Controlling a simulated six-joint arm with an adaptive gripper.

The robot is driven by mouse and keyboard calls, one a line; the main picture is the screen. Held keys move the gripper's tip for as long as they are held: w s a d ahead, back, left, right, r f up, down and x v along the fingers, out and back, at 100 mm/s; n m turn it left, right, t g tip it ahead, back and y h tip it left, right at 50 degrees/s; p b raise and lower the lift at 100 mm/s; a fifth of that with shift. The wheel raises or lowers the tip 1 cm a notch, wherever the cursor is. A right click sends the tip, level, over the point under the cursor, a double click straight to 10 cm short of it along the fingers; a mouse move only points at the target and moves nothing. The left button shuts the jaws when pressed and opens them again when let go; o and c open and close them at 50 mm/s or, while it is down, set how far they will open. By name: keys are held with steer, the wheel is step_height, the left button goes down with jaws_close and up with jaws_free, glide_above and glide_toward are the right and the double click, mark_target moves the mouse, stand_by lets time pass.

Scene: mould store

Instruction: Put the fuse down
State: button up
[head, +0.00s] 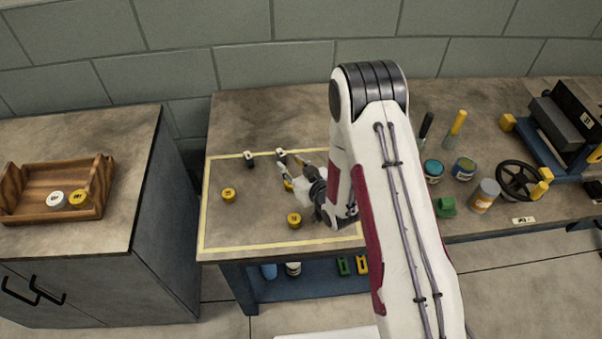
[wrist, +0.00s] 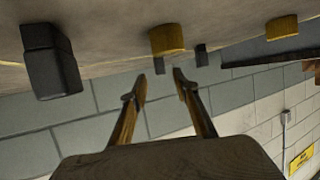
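My gripper (head: 286,170) is low over the taped area of the bench, partly hidden by my arm in the head view. In the wrist view its two fingers (wrist: 158,80) stand apart, and I see nothing clearly held between them. A dark block with a pale top (head: 249,158) stands near the back tape line. A similar pale-topped piece (head: 281,153) is close to the fingers. A large dark block (wrist: 50,62) shows left of the fingers in the wrist view. I cannot tell which piece is the fuse.
Yellow round pieces (head: 228,195) (head: 294,220) stand inside the yellow tape. A wooden tray (head: 28,178) with a white and a yellow piece is on the left cabinet. Cans, a handwheel (head: 519,180) and a vice stand right. The taped area's front left is clear.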

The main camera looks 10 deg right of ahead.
steer(key=shift+v, duration=2.95)
steer(key=shift+w+d+r, duration=0.15)
steer(key=shift+d+r, duration=0.05)
steer(key=shift+r, duration=0.2)
steer(key=s+d+r+m+g+h, duration=0.1)
steer(key=s+d+r+h, duration=0.15)
steer(key=r, duration=0.45)
steer(key=s+d+r+g+h, duration=0.1)
steer(key=s+d+r, duration=0.15)
steer(key=r, duration=0.45)
steer(key=s+d+r+m+g+h, duration=0.1)
steer(key=d+r, duration=0.3)
steer(key=r, duration=0.3)
steer(key=s+r+m+g, duration=0.1)
steer(key=s+r, duration=0.3)
steer(key=s, duration=0.9)
steer(key=s+d+r+m+g, duration=0.1)
steer(key=s+r, duration=0.4)
steer(key=s, duration=0.9)
steer(key=shift+g, duration=0.9)
